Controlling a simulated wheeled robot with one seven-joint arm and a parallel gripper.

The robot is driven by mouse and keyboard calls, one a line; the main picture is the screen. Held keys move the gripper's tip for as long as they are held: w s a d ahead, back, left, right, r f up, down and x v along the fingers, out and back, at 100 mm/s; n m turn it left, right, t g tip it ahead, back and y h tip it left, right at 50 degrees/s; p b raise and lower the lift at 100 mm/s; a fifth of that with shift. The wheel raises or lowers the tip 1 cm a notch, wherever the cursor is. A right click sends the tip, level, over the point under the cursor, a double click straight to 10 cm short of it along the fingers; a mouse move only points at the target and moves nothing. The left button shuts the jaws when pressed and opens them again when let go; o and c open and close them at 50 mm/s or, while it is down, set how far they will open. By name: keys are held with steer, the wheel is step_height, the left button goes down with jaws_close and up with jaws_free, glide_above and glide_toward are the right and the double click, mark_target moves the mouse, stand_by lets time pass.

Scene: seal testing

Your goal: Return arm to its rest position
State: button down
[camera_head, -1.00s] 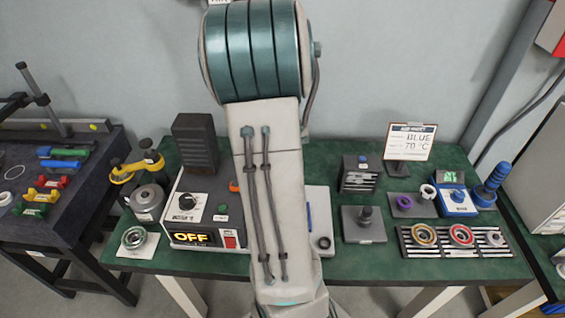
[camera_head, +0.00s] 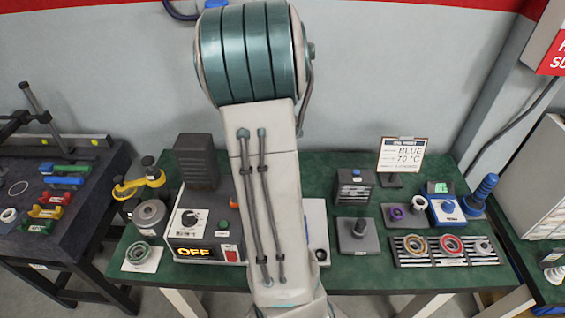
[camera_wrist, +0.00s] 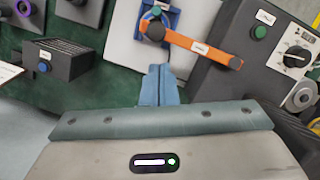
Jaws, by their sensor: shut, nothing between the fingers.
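My arm rises through the middle of the head view and hides part of the green table (camera_head: 330,285) behind it. My gripper does not show in the head view. In the wrist view my gripper (camera_wrist: 159,72) shows as two blue-grey fingers closed together, with nothing between them. It is above the green table, just below a blue fixture (camera_wrist: 158,22) with an orange lever (camera_wrist: 205,50) on a light plate. I cannot tell the exact gap to the fixture.
A controller box (camera_head: 205,222) reading OFF stands left of my arm. Right of it are a dark block (camera_head: 354,187), a rack (camera_head: 440,250) with colored rings, a blue device (camera_head: 446,207) and a sign (camera_head: 402,155) reading BLUE 70 °C. A dark side table (camera_head: 85,220) is at left.

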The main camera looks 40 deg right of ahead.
steer(key=p+v, duration=0.1)
steer(key=v, duration=0.2)
steer(key=s+a+r+n+t+b, duration=0.1)
steer(key=s+a+t, duration=0.1)
steer(key=a, duration=0.6)
steer(key=s+a+r+n+t+b, duration=0.1)
steer(key=s+a+r+t, duration=0.1)
steer(key=a, duration=0.7)
steer(key=s+a+r+n+t+b, duration=0.1)
steer(key=s+a+n+t, duration=0.1)
steer(key=a, duration=0.7)
steer(key=shift+s+r+h, duration=0.35)
steer(key=shift+s+h, duration=0.05)
steer(key=shift+s, duration=0.35)
